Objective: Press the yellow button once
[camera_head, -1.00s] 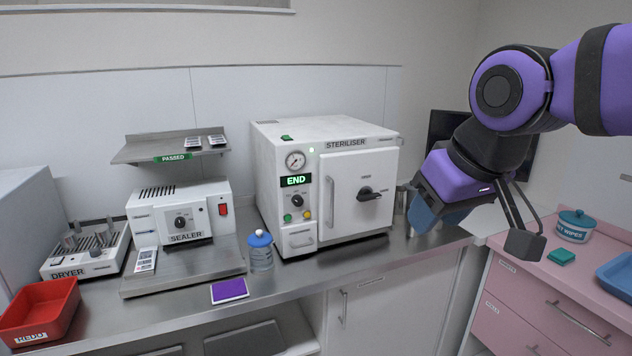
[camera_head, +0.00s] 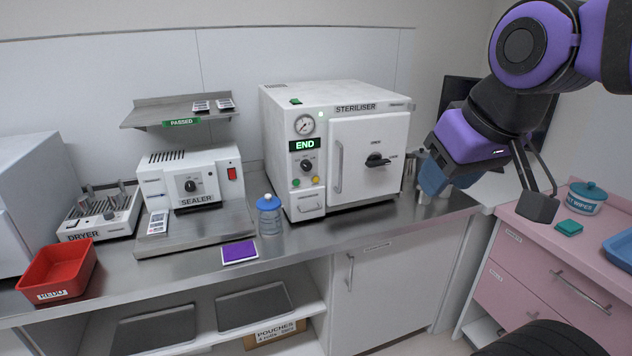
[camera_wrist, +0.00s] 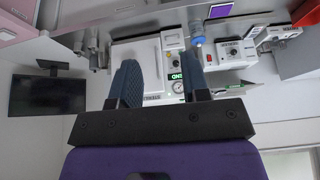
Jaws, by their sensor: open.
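The yellow button (camera_head: 316,179) is a small round knob on the front panel of the white steriliser (camera_head: 370,140). It sits right of a green button (camera_head: 296,182), below a dial and a lit END display (camera_head: 305,145). My gripper (camera_head: 436,178) is in the air right of the steriliser in the head view, apart from the button. In the wrist view its two blue fingers (camera_wrist: 160,85) are spread with nothing between them in grasp.
The sealer (camera_head: 190,178), dryer (camera_head: 98,215) and red tray (camera_head: 57,272) are left. A pink drawer cabinet (camera_head: 545,265) is right.

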